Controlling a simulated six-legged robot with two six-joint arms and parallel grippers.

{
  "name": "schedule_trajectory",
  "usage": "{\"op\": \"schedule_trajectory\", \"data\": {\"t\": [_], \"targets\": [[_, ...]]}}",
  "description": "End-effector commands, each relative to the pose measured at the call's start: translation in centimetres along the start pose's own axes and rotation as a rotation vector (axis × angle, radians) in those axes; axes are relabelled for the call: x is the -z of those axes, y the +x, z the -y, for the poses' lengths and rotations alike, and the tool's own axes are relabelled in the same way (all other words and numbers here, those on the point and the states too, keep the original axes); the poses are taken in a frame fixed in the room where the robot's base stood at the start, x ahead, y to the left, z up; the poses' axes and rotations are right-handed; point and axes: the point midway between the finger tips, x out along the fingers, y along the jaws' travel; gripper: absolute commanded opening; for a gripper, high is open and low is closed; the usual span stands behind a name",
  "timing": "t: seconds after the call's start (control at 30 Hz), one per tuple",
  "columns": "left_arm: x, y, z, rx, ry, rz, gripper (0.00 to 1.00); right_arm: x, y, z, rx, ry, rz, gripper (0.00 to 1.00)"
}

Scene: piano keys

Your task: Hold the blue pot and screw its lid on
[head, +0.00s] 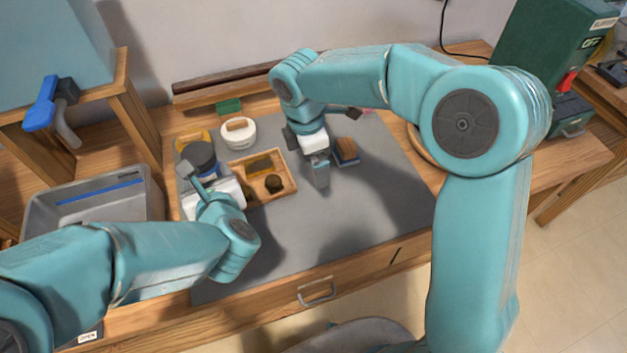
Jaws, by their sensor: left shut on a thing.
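The blue pot (207,172) stands at the back left of the grey mat, with a dark round top (200,153). I cannot tell whether this top is a lid or the pot's open mouth. My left gripper (192,172) is at the pot's near side and shut on it, its white body hiding the lower part. A small dark round piece (273,184) lies in the wooden tray; I cannot tell whether it is a lid. My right gripper (321,178) points down over the mat right of the tray, apart from the pot; its finger gap does not show.
The wooden tray (292,188) also holds a dark block. A white round container (238,132) stands behind it, and a brown-topped block (346,148) lies right of my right gripper. A grey bin (150,205) is at left. The mat's front right (370,220) is clear.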

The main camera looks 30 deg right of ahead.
Motion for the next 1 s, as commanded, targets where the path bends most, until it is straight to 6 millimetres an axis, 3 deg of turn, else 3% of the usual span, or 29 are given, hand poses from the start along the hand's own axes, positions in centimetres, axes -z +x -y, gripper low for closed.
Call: {"op": "schedule_trajectory", "data": {"t": [0.3, 0.6, 0.8, 1.0], "targets": [[-0.1, 0.0, 0.0, 0.000, -0.001, 0.002, 0.00, 0.3, 2.8, 2.0, 0.064, 0.505, 0.001, 1.00], [-0.1, 0.0, 0.0, 0.000, 0.000, 0.002, 0.00, 1.2, 4.4, 2.7, 0.115, 0.947, 0.000, 1.00], [-0.1, 0.0, 0.0, 0.000, 0.000, 0.002, 0.00, 1.5, 4.7, 2.7, 0.134, 1.100, 0.001, 1.00], [-0.1, 0.0, 0.0, 0.000, 0.000, 0.002, 0.00, 1.5, 4.8, 2.7, 0.137, 1.128, 0.001, 1.00]]}}
